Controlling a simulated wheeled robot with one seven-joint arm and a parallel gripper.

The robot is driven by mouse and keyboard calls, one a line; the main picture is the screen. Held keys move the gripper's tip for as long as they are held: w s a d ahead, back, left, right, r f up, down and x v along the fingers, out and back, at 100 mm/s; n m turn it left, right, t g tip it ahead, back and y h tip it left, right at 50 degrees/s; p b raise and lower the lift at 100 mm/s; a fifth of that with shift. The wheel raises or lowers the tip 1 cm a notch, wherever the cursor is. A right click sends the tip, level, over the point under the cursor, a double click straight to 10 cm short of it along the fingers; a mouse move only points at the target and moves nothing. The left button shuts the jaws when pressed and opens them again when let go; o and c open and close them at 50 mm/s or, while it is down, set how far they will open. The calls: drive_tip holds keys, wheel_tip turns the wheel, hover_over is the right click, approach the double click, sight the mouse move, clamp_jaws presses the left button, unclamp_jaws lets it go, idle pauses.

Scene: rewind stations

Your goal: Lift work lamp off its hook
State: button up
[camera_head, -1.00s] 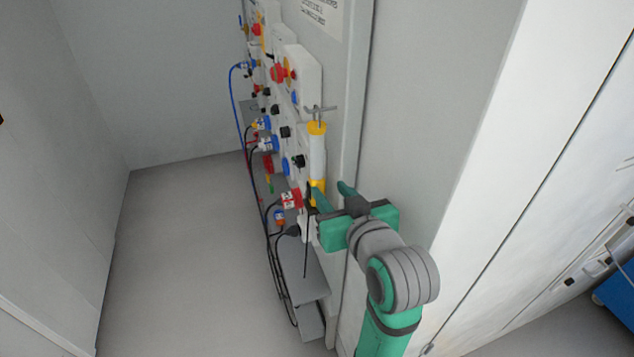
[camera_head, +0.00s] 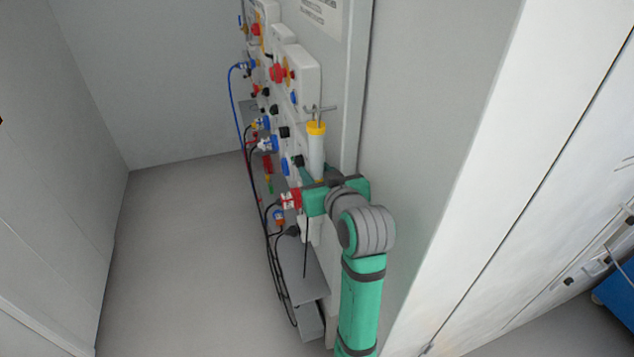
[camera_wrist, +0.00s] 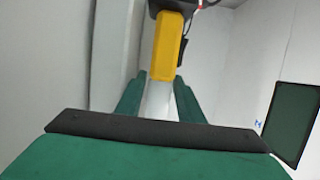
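The work lamp (camera_head: 317,150) is a white tube with yellow ends. It hangs upright from a grey hook (camera_head: 319,109) on the panel side in the head view. My gripper (camera_head: 318,176) is at the lamp's lower part, with a finger showing to the left of the tube. In the wrist view the lamp's yellow end (camera_wrist: 167,46) is straight ahead. Its white tube lies between the two green fingers of my gripper (camera_wrist: 158,84), which stand open on either side. Whether either finger touches the tube is not clear. My gripper's body hides the lamp's lower end in the head view.
Left of the lamp is a panel with red and blue connectors, switches and hanging cables (camera_head: 235,100). A grey box (camera_head: 302,275) sits below. A flat wall (camera_head: 420,120) stands close on the right. The floor (camera_head: 190,240) to the left is clear.

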drive_tip(key=shift+w, duration=0.1)
clamp_jaws()
